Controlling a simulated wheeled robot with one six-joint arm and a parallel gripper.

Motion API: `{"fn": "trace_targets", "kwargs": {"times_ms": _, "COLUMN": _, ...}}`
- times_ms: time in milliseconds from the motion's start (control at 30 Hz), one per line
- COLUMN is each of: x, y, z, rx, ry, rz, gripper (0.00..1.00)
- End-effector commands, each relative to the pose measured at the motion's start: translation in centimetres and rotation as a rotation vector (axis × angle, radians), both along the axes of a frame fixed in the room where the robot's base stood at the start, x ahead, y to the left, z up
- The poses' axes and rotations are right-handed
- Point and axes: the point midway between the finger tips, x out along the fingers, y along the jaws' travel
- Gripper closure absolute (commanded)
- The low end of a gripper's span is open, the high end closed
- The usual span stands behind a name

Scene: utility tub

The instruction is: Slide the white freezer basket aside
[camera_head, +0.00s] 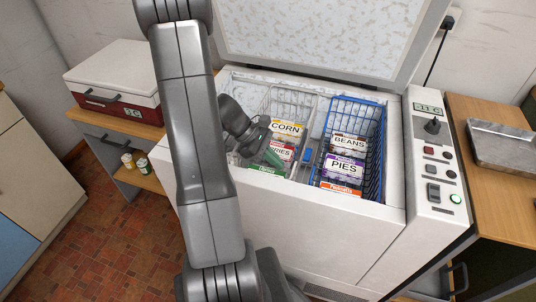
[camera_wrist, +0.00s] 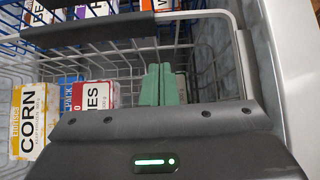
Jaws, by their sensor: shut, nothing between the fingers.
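The white freezer basket (camera_head: 292,104) is a wire basket in the left part of the open chest freezer (camera_head: 318,238). It holds a CORN box (camera_head: 287,129), a red box partly hidden by my gripper, and a green pack. In the wrist view its white rim (camera_wrist: 237,55) runs around the right corner, with a dark grip (camera_wrist: 88,32) along one side. My gripper (camera_head: 272,158) has green fingers pressed together, empty, at the basket's near end. The fingers (camera_wrist: 160,86) show against its wires; I cannot tell whether they touch them.
A blue wire basket (camera_head: 381,128) with BEANS, PIES and an orange pack stands to the right in the freezer, close to the white one. The raised lid (camera_head: 315,35) is behind. A control panel (camera_head: 436,160) is on the right. A cooler (camera_head: 112,80) stands left.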

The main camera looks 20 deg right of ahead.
Motion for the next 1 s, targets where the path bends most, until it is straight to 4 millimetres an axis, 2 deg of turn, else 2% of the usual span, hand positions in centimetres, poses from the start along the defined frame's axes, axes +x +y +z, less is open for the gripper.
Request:
{"fn": "trace_targets", "kwargs": {"times_ms": 100, "x": -1.0, "y": -1.2, "z": -1.6, "rx": 0.001, "ry": 0.003, "rz": -0.004, "gripper": 1.00}}
{"fn": "trace_targets", "kwargs": {"times_ms": 300, "x": -1.7, "y": -2.2, "z": -2.9, "rx": 0.000, "ry": 0.001, "rz": -0.001, "gripper": 1.00}}
{"fn": "trace_targets", "kwargs": {"times_ms": 767, "x": -2.0, "y": -2.6, "z": -3.1, "rx": 0.000, "ry": -0.001, "rz": -0.002, "gripper": 1.00}}
{"fn": "trace_targets", "kwargs": {"times_ms": 1000, "x": -3.3, "y": -4.3, "z": -3.1, "rx": 0.000, "ry": 0.000, "rz": -0.003, "gripper": 1.00}}
